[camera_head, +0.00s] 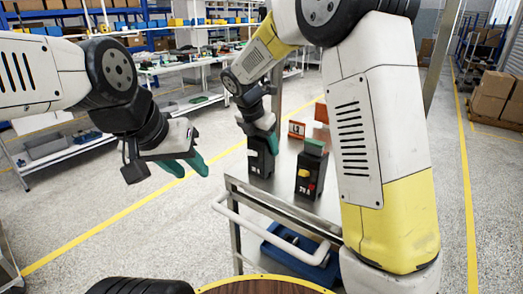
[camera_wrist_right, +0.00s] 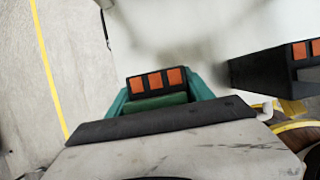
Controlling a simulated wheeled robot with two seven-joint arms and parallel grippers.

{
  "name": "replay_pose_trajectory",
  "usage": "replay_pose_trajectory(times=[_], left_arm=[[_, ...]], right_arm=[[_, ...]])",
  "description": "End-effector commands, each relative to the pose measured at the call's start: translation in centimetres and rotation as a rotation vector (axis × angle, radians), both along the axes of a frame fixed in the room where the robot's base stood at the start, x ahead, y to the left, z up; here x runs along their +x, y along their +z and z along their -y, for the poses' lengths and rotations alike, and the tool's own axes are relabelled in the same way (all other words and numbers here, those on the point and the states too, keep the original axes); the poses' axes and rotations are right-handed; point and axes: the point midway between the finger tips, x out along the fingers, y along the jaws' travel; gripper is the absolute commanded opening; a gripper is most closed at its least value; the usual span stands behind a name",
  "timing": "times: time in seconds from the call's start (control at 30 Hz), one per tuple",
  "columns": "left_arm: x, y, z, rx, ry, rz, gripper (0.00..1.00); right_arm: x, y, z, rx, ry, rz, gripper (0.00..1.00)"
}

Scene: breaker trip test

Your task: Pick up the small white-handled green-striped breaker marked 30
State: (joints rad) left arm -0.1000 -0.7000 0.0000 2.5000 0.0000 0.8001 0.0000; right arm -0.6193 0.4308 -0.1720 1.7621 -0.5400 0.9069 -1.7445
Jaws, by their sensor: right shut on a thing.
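My right gripper (camera_head: 263,130) points down in the head view, its teal fingers shut on the top of a black breaker (camera_head: 260,160) with pale markings on its front. In the right wrist view, the gripper's teal fingers (camera_wrist_right: 160,98) sit either side of this breaker's black end, which has three orange squares (camera_wrist_right: 154,80). My left gripper (camera_head: 187,165) is open and empty, left of the cart, over the floor.
Small orange-and-white signs (camera_head: 296,129) stand behind. The cart's white handle (camera_head: 270,232) faces me. Shelves and boxes are farther back.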

Motion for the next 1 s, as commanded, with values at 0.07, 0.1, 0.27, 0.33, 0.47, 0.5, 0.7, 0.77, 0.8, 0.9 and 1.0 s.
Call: replay_pose_trajectory(times=[0.07,0.1,0.27,0.33,0.47,0.5,0.7,0.77,0.8,0.9,1.0], left_arm=[[0.0,0.0,0.0,0.0,0.0,0.0,0.36],[0.0,0.0,0.0,0.0,0.0,0.0,0.36],[0.0,0.0,0.0,0.0,0.0,0.0,0.36],[0.0,0.0,0.0,0.0,0.0,0.0,0.36],[0.0,0.0,0.0,0.0,0.0,0.0,0.36],[0.0,0.0,0.0,0.0,0.0,0.0,0.36],[0.0,0.0,0.0,0.0,0.0,0.0,0.36],[0.0,0.0,0.0,0.0,0.0,0.0,0.36],[0.0,0.0,0.0,0.0,0.0,0.0,0.36],[0.0,0.0,0.0,0.0,0.0,0.0,0.36],[0.0,0.0,0.0,0.0,0.0,0.0,0.36]], right_arm=[[0.0,0.0,0.0,0.001,0.0,0.001,0.0],[0.0,0.0,0.0,0.001,0.0,0.001,0.0],[0.0,0.1,0.0,0.001,0.001,0.002,0.0],[0.0,0.1,0.0,0.001,0.001,0.002,0.0],[0.0,0.5,0.0,0.002,0.0,0.003,0.0],[0.0,0.7,0.0,0.002,0.0,0.003,0.0],[0.1,2.7,0.0,0.002,0.0,0.004,0.0],[0.1,3.5,0.0,0.002,0.0,0.004,0.0],[-0.2,3.9,0.0,0.003,0.001,0.003,0.0],[-2.2,3.9,-0.1,0.002,0.003,0.002,0.0],[-4.5,4.1,-0.1,0.001,0.004,0.002,0.0]])
